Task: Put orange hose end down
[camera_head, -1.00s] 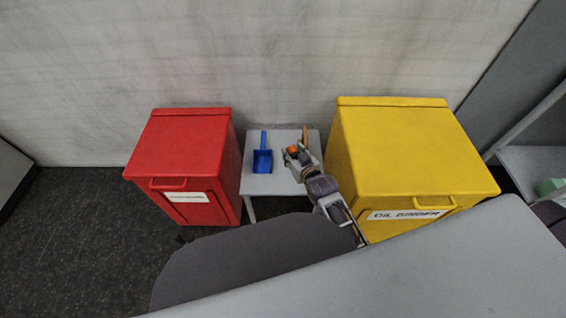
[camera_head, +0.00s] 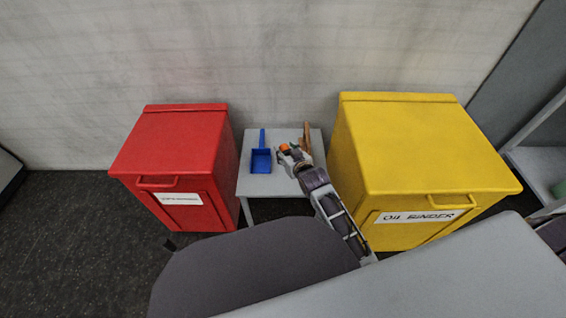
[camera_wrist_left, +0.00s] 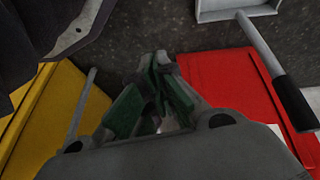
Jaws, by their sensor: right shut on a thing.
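The orange hose end (camera_head: 284,147) shows as a small orange piece at my right gripper, over the small grey table. My right gripper (camera_head: 289,152) is shut on it, and the fingers hide part of it. Whether the piece touches the tabletop cannot be told. The left gripper is out of the head view. In the left wrist view, my left gripper (camera_wrist_left: 160,85) shows green pads with nothing clearly between them; its finger gap is unclear.
The small grey table (camera_head: 258,187) holds a blue dustpan (camera_head: 261,158) and a brown brush-like item (camera_head: 306,138). A red bin (camera_head: 172,145) stands left of it. A yellow bin (camera_head: 415,150) labelled "OIL BINDER" stands close on its right.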

